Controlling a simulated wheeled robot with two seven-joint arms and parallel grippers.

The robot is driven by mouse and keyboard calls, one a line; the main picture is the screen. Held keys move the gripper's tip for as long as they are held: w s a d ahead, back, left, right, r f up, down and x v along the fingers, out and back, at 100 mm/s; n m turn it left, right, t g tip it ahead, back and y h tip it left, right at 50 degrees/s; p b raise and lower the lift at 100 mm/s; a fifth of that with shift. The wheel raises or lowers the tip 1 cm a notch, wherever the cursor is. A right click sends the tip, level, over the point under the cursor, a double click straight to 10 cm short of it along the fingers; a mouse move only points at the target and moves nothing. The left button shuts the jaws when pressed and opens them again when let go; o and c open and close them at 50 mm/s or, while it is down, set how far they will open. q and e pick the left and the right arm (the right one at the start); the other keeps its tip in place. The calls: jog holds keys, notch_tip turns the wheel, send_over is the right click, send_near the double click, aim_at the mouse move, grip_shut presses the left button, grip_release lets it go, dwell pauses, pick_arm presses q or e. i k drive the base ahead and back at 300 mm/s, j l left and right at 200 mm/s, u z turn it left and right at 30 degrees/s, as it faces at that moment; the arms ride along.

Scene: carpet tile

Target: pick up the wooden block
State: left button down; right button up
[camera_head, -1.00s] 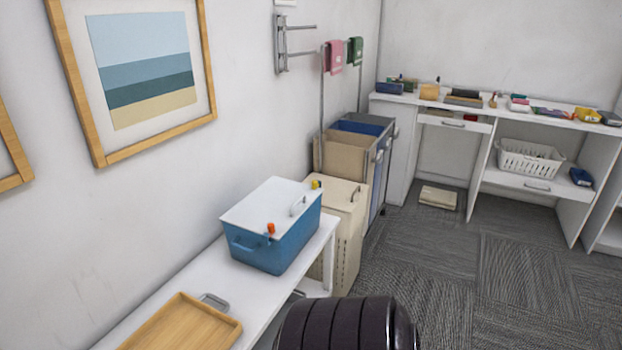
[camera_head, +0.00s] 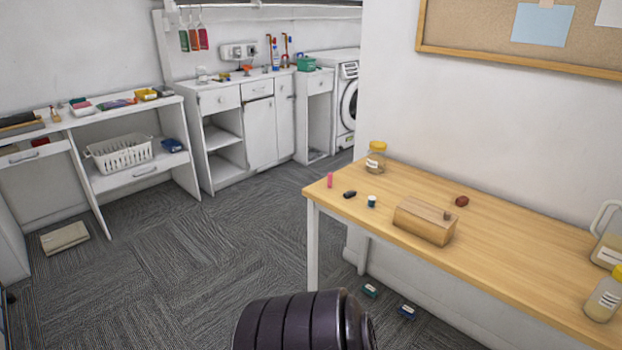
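A light brown wooden block (camera_head: 424,220) with slanted upper faces lies on the wooden table (camera_head: 520,262) at the right, toward its front edge. A small darker brown spot or piece shows on its right part; I cannot tell which it is. Neither of my grippers shows in the head view, and nothing is seen holding the block.
Two small boxes (camera_head: 407,312) lie on the floor by the table. The carpet (camera_head: 190,260) at centre-left is mostly clear.

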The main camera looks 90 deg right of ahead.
aim_at(461, 201)
jog(key=z, duration=3.75)
jog(key=i+l+u, duration=0.15)
jog(key=u, duration=0.2)
jog(key=i+l+u, duration=0.1)
jog(key=u, duration=0.3)
jog(key=l, duration=0.1)
